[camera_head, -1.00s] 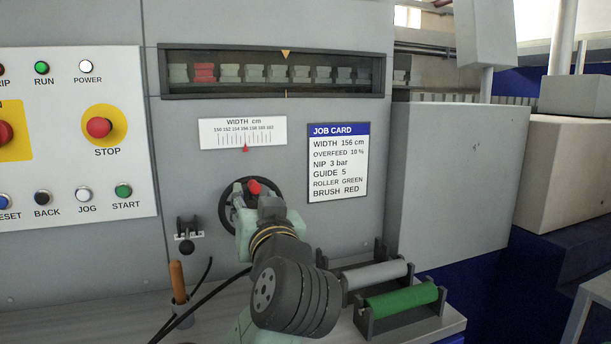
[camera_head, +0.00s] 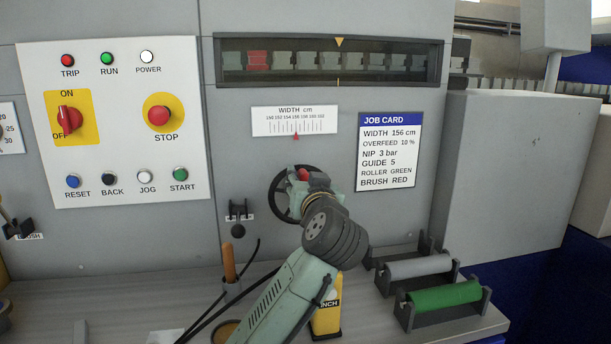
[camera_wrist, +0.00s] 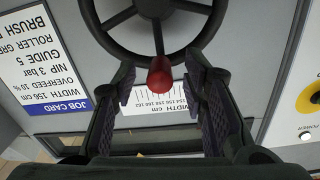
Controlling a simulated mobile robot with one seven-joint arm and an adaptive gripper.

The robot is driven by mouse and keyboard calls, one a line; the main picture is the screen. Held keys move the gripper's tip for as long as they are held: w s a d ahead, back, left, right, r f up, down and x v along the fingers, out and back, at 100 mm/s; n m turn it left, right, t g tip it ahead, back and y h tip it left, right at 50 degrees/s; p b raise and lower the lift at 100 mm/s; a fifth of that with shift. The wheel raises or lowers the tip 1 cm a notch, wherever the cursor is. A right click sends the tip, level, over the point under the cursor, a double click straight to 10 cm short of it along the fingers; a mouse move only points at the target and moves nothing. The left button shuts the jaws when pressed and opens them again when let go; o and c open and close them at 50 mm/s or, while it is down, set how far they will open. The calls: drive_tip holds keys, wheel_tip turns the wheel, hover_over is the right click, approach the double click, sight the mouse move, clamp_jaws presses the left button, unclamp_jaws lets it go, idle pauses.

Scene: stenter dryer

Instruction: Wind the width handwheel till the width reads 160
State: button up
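The width handwheel (camera_head: 277,203) is a dark spoked wheel on the grey panel, partly hidden by my gripper (camera_head: 303,186). Its red knob (camera_head: 304,174) is at the upper right of the wheel. In the wrist view, which is upside down, the red knob (camera_wrist: 160,76) lies between the two fingertips of my gripper (camera_wrist: 160,90). The fingers are apart, with a visible gap on each side of the knob. The width scale (camera_head: 295,121) is above the wheel. Its red pointer (camera_head: 296,136) stands near the middle, about 156; the numbers are too small to read exactly.
The job card (camera_head: 388,150) reads width 156 cm. A button panel (camera_head: 110,120) with the red STOP button (camera_head: 159,116) is at left. A wooden-handled tool (camera_head: 229,262), a grey roller (camera_head: 417,267) and a green roller (camera_head: 444,296) stand on the bench below.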

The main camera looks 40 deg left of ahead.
clamp_jaws()
idle(0.6)
idle(0.3)
